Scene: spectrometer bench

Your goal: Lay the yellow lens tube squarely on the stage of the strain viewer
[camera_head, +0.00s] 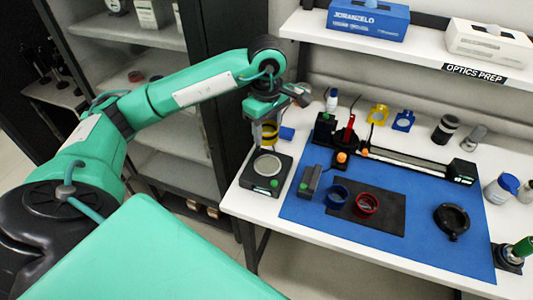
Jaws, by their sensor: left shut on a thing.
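My left gripper (269,123) points down, shut on the yellow lens tube (269,135), which has a dark band. The tube appears apart from the stage; the exact gap is hard to judge. The gripper hides the tube's top. My right gripper is not in view.
A small blue item (287,133) lies just behind the viewer. A blue mat (310,208) to the right carries a dark pad (385,222) with blue (337,197) and red (366,204) rings. A black rail (415,164) stands behind. A shelf (350,42) overhangs the bench.

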